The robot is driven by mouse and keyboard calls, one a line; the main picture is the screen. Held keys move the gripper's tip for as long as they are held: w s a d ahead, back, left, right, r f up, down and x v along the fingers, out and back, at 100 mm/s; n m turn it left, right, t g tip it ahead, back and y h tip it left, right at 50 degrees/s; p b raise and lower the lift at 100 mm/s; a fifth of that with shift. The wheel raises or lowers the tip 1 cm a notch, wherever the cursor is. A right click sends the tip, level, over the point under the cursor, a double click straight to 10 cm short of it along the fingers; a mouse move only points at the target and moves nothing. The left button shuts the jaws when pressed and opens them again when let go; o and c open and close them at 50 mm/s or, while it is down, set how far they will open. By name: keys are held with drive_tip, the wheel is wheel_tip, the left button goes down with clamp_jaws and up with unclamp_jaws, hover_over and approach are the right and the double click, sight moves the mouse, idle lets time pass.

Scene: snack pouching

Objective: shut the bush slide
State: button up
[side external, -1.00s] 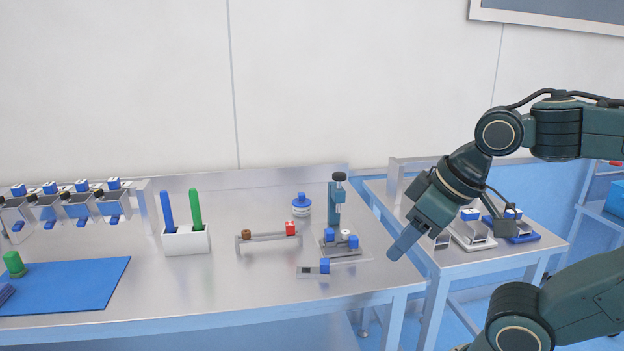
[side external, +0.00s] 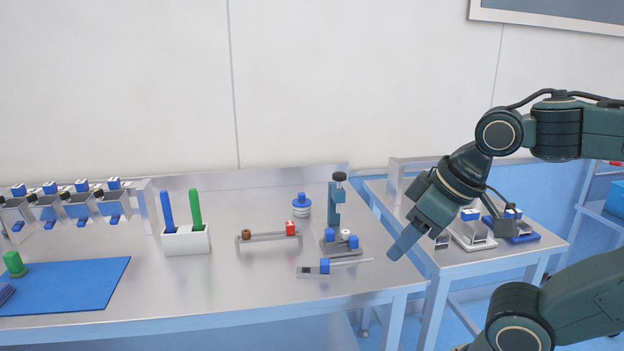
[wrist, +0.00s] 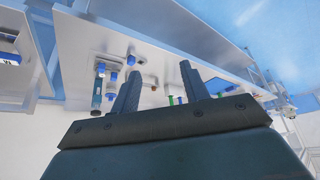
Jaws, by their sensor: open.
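I cannot tell for sure which part is the bush slide. A low track with a blue block (side external: 324,266) lies on the table near the front edge, with a thin pale bar (side external: 350,261) reaching right from it. Behind it stands a teal press (side external: 335,205) with a white bush (side external: 345,234) between blue blocks at its base. My gripper (side external: 393,256) hangs tilted down, right of the bar and apart from it. In the wrist view, my gripper (wrist: 159,88) has its fingers spread with nothing held between them; the press (wrist: 98,85) shows beyond.
A rail (side external: 266,238) carries a brown bush (side external: 246,234) and a red block (side external: 291,228). A blue-and-white round piece (side external: 301,203) stands behind. A white holder (side external: 186,240) with blue and green sticks is left. A side table (side external: 455,262) bears other fixtures.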

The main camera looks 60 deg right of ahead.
drive_tip(key=shift+w, duration=0.1)
drive_tip(key=c, duration=0.7)
drive_tip(key=shift+w+d+f, duration=0.15)
drive_tip(key=shift+w+d, duration=0.05)
drive_tip(key=shift+w, duration=0.05)
clamp_jaws()
drive_tip(key=w+d+f+n+t, duration=0.1)
drive_tip(key=w+d+f+n, duration=0.3)
drive_tip(key=d, duration=0.5)
drive_tip(key=w+d+f+n, duration=0.3)
drive_tip(key=d+f, duration=0.4)
drive_tip(key=d, duration=0.2)
drive_tip(key=shift+w+d+n+t+h, duration=0.15)
drive_tip(key=shift+w+n+t+h, duration=0.2)
drive_tip(key=shift+n+t+h, duration=0.05)
